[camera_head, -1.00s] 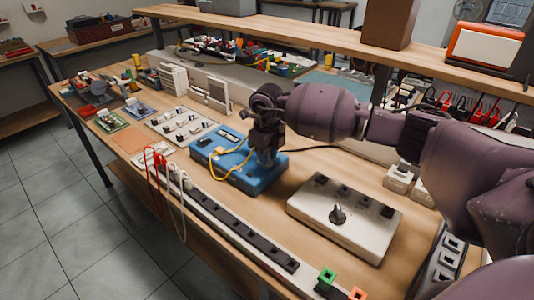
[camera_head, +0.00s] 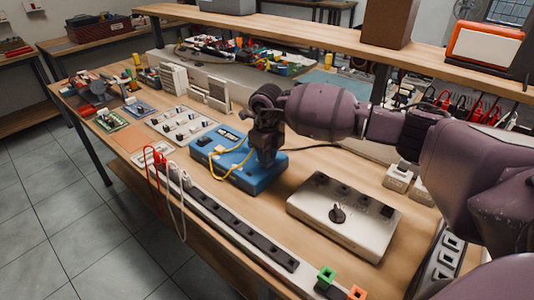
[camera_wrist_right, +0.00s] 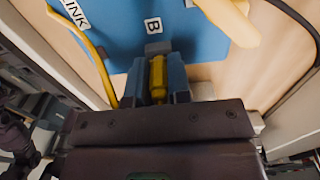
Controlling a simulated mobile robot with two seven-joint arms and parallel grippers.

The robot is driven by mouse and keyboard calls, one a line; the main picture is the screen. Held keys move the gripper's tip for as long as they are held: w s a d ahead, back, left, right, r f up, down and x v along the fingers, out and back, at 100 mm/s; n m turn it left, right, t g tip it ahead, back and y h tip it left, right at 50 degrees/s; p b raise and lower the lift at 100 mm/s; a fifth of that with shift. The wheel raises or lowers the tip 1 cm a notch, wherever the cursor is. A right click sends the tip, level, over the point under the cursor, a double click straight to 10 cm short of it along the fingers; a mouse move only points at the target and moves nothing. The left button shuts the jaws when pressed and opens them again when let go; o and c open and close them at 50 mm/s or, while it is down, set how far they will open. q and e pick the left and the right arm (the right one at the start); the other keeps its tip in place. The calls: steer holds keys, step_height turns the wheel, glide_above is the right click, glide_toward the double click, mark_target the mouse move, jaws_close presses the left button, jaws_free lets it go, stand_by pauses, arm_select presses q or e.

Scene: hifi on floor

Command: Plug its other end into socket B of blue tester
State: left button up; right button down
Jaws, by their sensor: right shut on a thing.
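The blue tester (camera_head: 262,181) lies on the wooden bench. In the right wrist view, its blue face (camera_wrist_right: 120,35) carries a white label B (camera_wrist_right: 153,25) and a LINK label (camera_wrist_right: 76,12). My right gripper (camera_head: 266,158) is over the tester's right part, pointing down. Its fingers are shut on a yellow plug (camera_wrist_right: 158,74), just below label B in the wrist view. The fingers hide the plug's tip and the socket, so I cannot tell whether it is inserted. A yellow cable (camera_head: 214,175) loops over the tester's front edge. My left gripper is not in view.
A beige box with a black knob (camera_head: 337,213) stands right of the tester. A long power strip (camera_head: 235,226) runs along the front edge, with red and white leads at its left. A grey switch panel (camera_head: 180,125) lies to the left. A shelf (camera_head: 300,37) spans behind.

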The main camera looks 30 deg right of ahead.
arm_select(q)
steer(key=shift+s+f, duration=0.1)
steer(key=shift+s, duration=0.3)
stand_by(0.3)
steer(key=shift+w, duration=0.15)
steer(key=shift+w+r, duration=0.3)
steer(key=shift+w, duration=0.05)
arm_select(e)
steer(key=shift+f, duration=0.1)
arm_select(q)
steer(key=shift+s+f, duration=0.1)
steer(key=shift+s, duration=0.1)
arm_select(e)
steer(key=c, duration=1)
jaws_free()
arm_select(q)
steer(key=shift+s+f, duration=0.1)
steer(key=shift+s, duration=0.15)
